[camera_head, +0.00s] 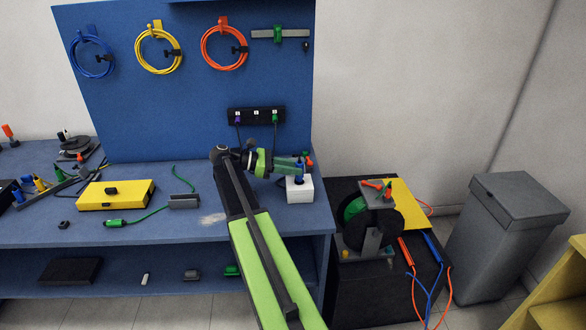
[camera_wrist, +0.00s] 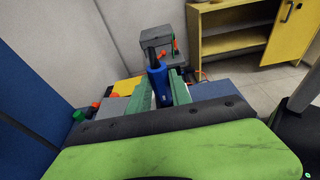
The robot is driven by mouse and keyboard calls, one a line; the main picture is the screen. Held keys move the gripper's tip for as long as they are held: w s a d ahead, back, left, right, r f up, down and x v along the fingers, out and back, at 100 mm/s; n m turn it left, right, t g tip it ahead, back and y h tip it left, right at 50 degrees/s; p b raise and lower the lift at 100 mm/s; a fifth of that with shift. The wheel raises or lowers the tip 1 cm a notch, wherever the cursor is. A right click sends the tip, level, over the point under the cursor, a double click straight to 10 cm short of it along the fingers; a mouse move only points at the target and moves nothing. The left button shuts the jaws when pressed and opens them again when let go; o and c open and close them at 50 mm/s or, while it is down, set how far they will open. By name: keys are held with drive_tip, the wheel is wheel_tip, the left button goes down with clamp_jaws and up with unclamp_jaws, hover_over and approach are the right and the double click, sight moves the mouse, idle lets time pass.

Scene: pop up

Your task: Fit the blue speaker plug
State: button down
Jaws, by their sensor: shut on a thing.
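The blue plug (camera_wrist: 160,84) stands between the green fingers of my gripper (camera_wrist: 160,98) in the wrist view, its dark tip pointing up in the picture. In the head view my gripper (camera_head: 297,166) is over the white block (camera_head: 301,191) at the right end of the blue bench. The blue plug (camera_head: 299,179) shows just under the fingers, at the block's top. I cannot tell whether its lower end is seated in the block or just above it. My gripper is shut on the plug.
An orange plug (camera_head: 309,161) is close beside my gripper. A black socket strip (camera_head: 256,115) with cables is on the blue board behind. A yellow box (camera_head: 115,195) and a grey box (camera_head: 184,202) with a green cable lie left. A reel machine (camera_head: 370,218) stands right.

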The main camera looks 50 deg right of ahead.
drive_tip(key=shift+f+b, duration=1.05)
drive_tip(key=shift+f, duration=0.1)
drive_tip(key=c, duration=1.1)
unclamp_jaws()
drive_tip(key=p+v, duration=0.3)
drive_tip(key=v, duration=0.9)
